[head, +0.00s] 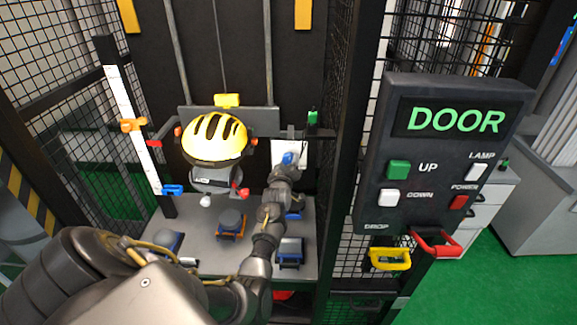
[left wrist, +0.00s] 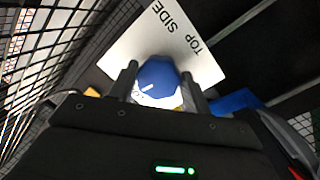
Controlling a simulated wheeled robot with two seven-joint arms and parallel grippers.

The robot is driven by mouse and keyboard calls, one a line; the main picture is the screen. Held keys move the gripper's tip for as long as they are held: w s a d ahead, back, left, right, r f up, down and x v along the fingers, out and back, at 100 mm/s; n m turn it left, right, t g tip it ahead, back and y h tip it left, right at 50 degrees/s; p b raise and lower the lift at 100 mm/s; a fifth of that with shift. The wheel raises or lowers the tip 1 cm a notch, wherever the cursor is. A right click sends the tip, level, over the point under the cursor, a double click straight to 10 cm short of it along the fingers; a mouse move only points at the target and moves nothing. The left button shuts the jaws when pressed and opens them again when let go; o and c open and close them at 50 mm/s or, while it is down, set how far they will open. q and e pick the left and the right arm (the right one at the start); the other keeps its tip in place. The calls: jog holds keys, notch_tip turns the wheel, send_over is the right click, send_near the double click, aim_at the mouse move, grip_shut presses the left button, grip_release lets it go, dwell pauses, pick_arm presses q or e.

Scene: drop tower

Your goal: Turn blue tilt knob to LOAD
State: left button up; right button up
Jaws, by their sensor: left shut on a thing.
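The blue tilt knob (head: 289,158) sits in front of a white plate (head: 300,152) inside the drop tower, right of the yellow helmet (head: 216,137). In the left wrist view the blue knob (left wrist: 158,78) with a white pointer line lies between my left gripper's two dark fingers (left wrist: 160,88), which are shut on it. In the head view my left gripper (head: 287,168) reaches up to the knob from below. My right gripper does not show.
The helmet sits on a grey headform (head: 214,180) in the tower. Below is a grey base plate (head: 210,265) with several blocks. A white scale (head: 132,130) with an orange slider stands left. The DOOR panel (head: 440,150) and mesh frame stand to the right.

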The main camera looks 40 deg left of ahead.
pick_arm(q)
jog(key=shift+w+d+n, duration=0.1)
jog(key=shift+n, duration=0.7)
jog(key=shift+r, duration=0.1)
jog(key=o, duration=1)
jog(key=shift+c, duration=0.2)
jog(key=shift+s, duration=0.2)
jog(key=b+v, duration=0.1)
jog(key=v, duration=0.9)
jog(key=shift+s+d+b, duration=0.15)
jog(key=shift+d+b, duration=0.05)
jog(key=shift+b, duration=0.15)
